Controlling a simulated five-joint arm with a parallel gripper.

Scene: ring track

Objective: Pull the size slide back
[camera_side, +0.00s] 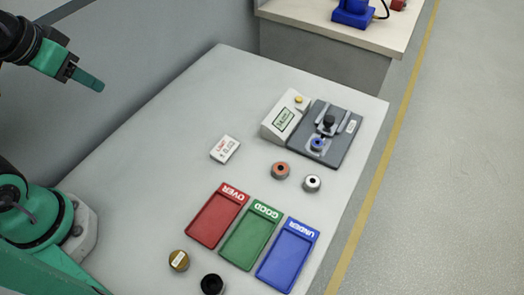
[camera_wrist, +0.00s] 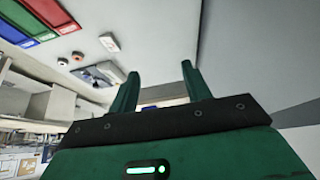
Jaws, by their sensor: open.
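The gauge with the size slide (camera_side: 329,122) sits at the back right of the table, on a dark grey base plate (camera_side: 340,150). The slide has a black knob, and a blue ring-like part (camera_side: 317,145) lies just in front of it. A readout box (camera_side: 286,117) with a green display and a yellow button stands at its left. My gripper (camera_side: 92,82) is high at the upper left of the side view, far from the gauge. In the wrist view my gripper (camera_wrist: 160,82) is open, with nothing between its fingers. The gauge (camera_wrist: 98,74) shows small there.
Red (camera_side: 217,214), green (camera_side: 250,236) and blue (camera_side: 288,255) trays lie at the front. An orange-topped ring (camera_side: 281,170), a white one (camera_side: 312,183), a brass one (camera_side: 179,260) and a black one (camera_side: 212,284) stand nearby. The table's left is clear.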

